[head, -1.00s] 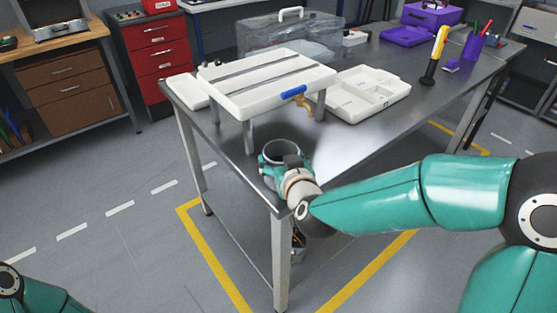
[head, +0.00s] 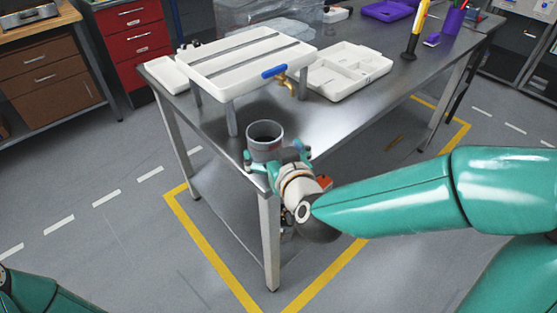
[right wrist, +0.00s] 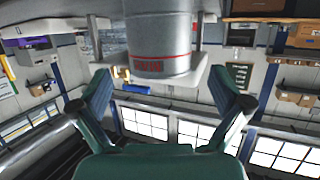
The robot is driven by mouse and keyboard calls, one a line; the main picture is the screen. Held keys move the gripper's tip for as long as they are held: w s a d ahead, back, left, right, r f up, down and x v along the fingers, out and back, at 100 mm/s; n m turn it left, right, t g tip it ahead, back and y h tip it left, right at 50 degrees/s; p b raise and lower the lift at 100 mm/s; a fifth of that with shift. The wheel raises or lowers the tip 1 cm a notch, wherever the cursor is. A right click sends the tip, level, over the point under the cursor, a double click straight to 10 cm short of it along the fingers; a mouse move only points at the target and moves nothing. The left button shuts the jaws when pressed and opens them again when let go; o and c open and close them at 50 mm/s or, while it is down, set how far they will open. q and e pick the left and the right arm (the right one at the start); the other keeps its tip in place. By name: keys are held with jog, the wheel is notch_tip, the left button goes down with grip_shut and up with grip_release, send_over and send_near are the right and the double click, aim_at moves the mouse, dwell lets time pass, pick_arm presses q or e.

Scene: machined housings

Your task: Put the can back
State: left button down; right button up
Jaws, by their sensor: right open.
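The can (head: 265,142) is a grey open-topped cylinder, upright at the near corner of the steel table (head: 345,125). In the right wrist view the can (right wrist: 158,45) shows a red line and red lettering, and that picture is upside down. My right gripper (head: 276,155) is open, with one finger to each side of the can on its near side. In the right wrist view the fingers (right wrist: 160,88) are spread wide and a gap shows between them and the can. The can's base is partly hidden by the gripper in the head view. My left gripper is out of view.
A raised white tray (head: 240,75) with a blue handle and brass tap stands behind the can. A white compartment tray (head: 345,72) lies to its right. A yellow-handled tool (head: 415,32) and a purple cup (head: 453,20) stand farther back. The table's right front is clear.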

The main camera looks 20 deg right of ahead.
jog(key=r+b, duration=0.1)
jog(key=b, duration=0.1)
send_over(271, 195)
jog(key=s+d, duration=0.2)
jog(key=s, duration=0.1)
jog(key=f+g, duration=0.1)
jog(key=f, duration=0.3)
jog(key=w+a+f+g, duration=0.1)
jog(key=f, duration=0.2)
jog(key=w+a+f+g+y, duration=0.1)
jog(key=f, duration=0.3)
jog(key=shift+f+n, duration=0.3)
jog(key=shift+n, duration=0.1)
notch_tip(271, 195, down, 12)
jog(key=s+f+g+y, duration=0.1)
jog(key=s+g, duration=0.1)
jog(key=g, duration=0.2)
jog(key=s+a+f+m+g+y, duration=0.2)
jog(key=s+f+g, duration=0.5)
jog(key=s+f, duration=0.8)
notch_tip(271, 195, down, 2)
jog(key=shift+a+f+y, duration=0.2)
jog(key=shift+a+y, duration=0.1)
jog(key=shift+a, duration=0.15)
jog(key=shift+s, duration=0.1)
notch_tip(271, 195, up, 12)
jog(key=p, duration=1.1)
jog(key=shift+f+p, duration=0.15)
jog(key=shift+p, duration=0.15)
